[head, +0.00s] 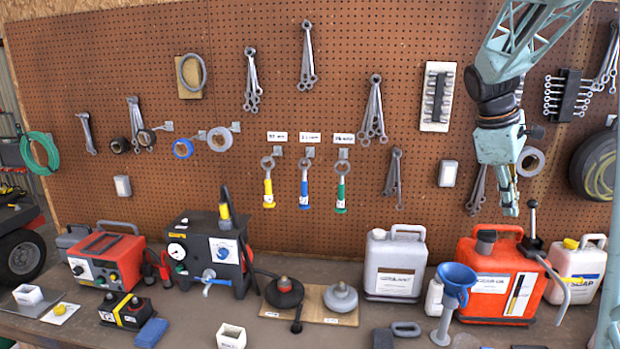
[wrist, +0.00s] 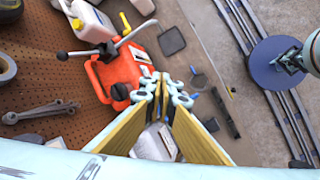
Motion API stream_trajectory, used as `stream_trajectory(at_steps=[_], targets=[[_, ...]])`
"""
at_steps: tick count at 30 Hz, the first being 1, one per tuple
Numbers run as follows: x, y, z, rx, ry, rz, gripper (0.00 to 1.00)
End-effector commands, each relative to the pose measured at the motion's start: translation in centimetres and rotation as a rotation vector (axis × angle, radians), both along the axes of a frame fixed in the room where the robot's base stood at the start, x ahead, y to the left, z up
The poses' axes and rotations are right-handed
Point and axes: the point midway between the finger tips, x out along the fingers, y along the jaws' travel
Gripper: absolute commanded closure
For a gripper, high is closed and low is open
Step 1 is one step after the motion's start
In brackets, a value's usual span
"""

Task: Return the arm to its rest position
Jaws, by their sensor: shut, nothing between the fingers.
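My arm comes down from the top right in the head view. My gripper (head: 509,207) points downward in front of the pegboard, above the orange jug (head: 497,275). In the wrist view my gripper (wrist: 163,80) shows its two fingers closed together with nothing between them. In that view the orange jug (wrist: 118,72) lies just beyond the fingertips, to the left, and looks apart from them.
Wrenches and tape rolls hang on the pegboard (head: 250,150). The workbench (head: 340,325) holds a grey jug (head: 393,265), a blue funnel (head: 455,285), a white soap jug (head: 578,268) and a black pump box (head: 210,255). Rails (wrist: 270,90) run along the floor.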

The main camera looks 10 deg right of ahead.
Motion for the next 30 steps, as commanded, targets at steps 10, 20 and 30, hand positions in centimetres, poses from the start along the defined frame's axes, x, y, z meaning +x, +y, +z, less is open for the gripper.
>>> stream_trajectory(at_steps=[10, 20, 30], targets=[[-3.3, 7.4, 0.8, 0.044, -0.09, -0.066, 1.0], [-7.2, 13.8, 1.0, 0.093, -0.168, -0.133, 1.0], [-11.7, 19.8, 0.3, 0.152, -0.24, -0.203, 1.0]])
